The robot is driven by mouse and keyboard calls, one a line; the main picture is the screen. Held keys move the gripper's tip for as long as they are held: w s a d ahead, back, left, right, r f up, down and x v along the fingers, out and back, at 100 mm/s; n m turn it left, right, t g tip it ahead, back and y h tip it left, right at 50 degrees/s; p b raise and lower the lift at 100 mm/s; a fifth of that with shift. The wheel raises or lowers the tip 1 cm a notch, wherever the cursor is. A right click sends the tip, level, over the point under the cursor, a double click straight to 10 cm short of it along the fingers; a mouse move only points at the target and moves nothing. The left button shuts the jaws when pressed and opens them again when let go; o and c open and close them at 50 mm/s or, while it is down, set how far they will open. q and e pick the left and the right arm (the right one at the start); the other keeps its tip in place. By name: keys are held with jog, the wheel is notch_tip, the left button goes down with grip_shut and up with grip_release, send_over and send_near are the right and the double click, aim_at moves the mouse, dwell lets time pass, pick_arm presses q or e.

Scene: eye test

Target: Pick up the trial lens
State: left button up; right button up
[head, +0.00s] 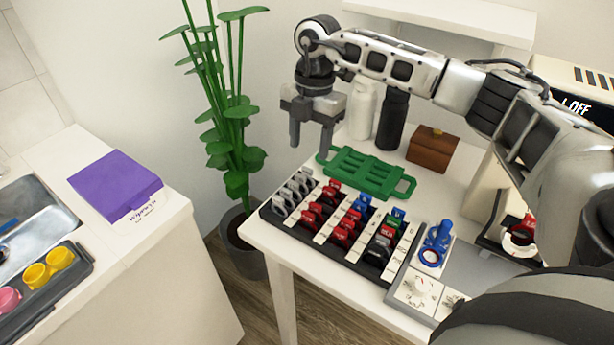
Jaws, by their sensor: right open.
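A black trial lens case (348,262) with white label strips lies on the white table. It holds rows of small lenses with grey, red, black, blue and green parts. A blue ring-shaped piece (436,243), perhaps a trial lens, stands upright on a grey base to the right of the case. I cannot tell which lens the task names. My right gripper (311,146) is open and empty, fingers pointing down, above the back left part of the table, behind the case. It appears apart from the lenses. My left gripper is not in view.
A green tray with handles (366,173) lies behind the case. A white bottle (361,108), a black bottle (392,119) and a brown wooden box (432,149) stand further back. A plant (236,150) stands left of the table. A purple box (112,184) sits on the left counter.

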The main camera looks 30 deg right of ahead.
aim_at(307, 169)
jog(key=shift+s+a+f+p, duration=0.1)
jog(key=shift+a+f+p, duration=0.05)
jog(key=shift+f, duration=1)
jog(key=shift+s+a+f+p, duration=0.1)
jog(key=shift+a+f, duration=0.1)
jog(key=shift+f, duration=0.9)
jog(key=shift+s+a+f+p, duration=0.1)
jog(key=shift+a+f+p, duration=0.05)
jog(key=shift+f, duration=1)
jog(key=c, duration=0.9)
